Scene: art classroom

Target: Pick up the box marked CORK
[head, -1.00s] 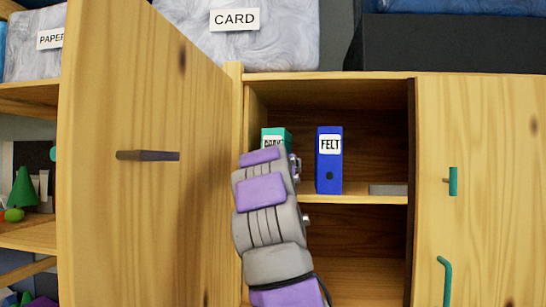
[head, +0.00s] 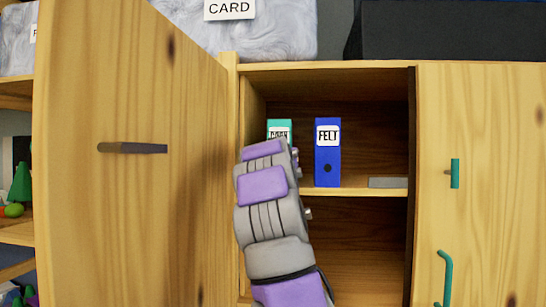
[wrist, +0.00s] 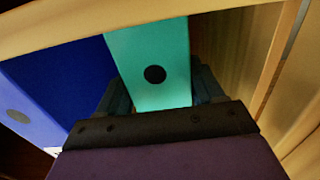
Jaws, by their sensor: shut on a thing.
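The teal box (head: 280,124) stands on the cabinet shelf, left of the blue FELT box (head: 328,165). Its white label looks like CORK, but my arm hides the lower part of it. In the wrist view the teal box (wrist: 150,40) shows a dark round hole, and it sits between the two dark fingers of my gripper (wrist: 158,90). The gripper is shut on it. In the head view my wrist hides the fingers and the box's lower part. I cannot tell whether the box is clear of the shelf.
The blue box (wrist: 60,85) is close beside one finger in the wrist view. The open cabinet door (head: 130,220) stands to the left, with a dark handle. The closed door (head: 490,120) is to the right. A grey block (head: 388,182) lies on the shelf's right part.

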